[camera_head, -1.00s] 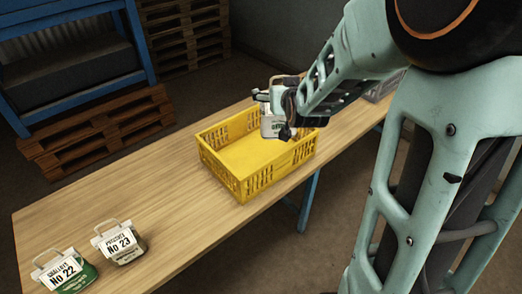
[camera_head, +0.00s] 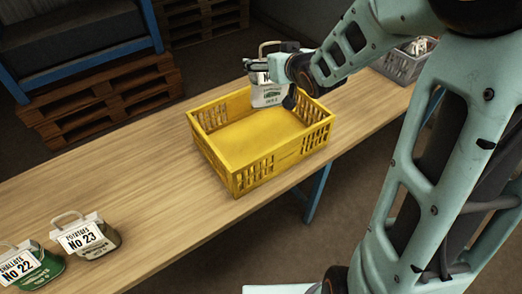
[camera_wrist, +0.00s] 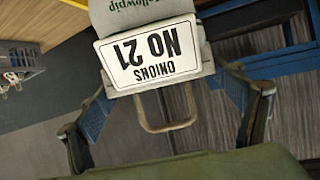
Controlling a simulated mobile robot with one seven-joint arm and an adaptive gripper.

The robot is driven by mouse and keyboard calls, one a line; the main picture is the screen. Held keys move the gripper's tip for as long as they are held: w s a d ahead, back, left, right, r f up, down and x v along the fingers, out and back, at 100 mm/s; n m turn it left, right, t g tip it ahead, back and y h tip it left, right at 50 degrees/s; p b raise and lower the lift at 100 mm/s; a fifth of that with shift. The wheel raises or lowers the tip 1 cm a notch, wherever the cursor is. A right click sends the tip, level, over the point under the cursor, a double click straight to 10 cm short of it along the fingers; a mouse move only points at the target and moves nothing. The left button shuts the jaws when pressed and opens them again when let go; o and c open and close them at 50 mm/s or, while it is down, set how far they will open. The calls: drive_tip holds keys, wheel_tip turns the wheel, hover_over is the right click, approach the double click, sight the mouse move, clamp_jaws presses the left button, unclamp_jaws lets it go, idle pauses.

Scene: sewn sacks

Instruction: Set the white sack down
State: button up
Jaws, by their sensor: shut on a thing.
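The white sack (camera_head: 268,92) hangs from my gripper (camera_head: 272,66) over the far right part of the yellow crate (camera_head: 240,168). In the wrist view the white sack (camera_wrist: 147,20) shows its label "ONIONS No 21", upside down, and its handle loop (camera_wrist: 166,112) lies between the two fingers of my gripper (camera_wrist: 168,115). The gripper is shut on the sack near its top. The sack hangs about upright. In the head view its lower end overlaps the crate's back rim, and I cannot tell its exact height above it. The visible crate floor is empty.
A sack labelled "POTATOES No 23" (camera_head: 91,240) and a green sack "SHALLOTS No 22" (camera_head: 32,268) stand at the table's near left. A grey crate (camera_head: 402,66) with things in it is at the far right. The wooden table (camera_head: 110,185) left of the yellow crate is clear.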

drive_tip(key=s+a+f+n+g+y+b, duration=0.1)
drive_tip(key=a+f+b, duration=0.3)
drive_tip(key=f, duration=0.5)
drive_tip(key=s+a+f+n+y+b, duration=0.1)
drive_tip(key=a+f+b, duration=0.3)
drive_tip(key=f, duration=0.5)
drive_tip(key=shift+f+n+g+y+b, duration=0.15)
drive_tip(key=shift+n+g+y+b, duration=0.35)
drive_tip(key=shift+b, duration=0.55)
drive_tip(key=shift+f, duration=0.2)
drive_tip(key=o, duration=2)
drive_tip(key=shift+s+d, duration=0.1)
drive_tip(key=p+v, duration=0.2)
drive_tip(key=v, duration=1)
drive_tip(key=shift+p, duration=0.3)
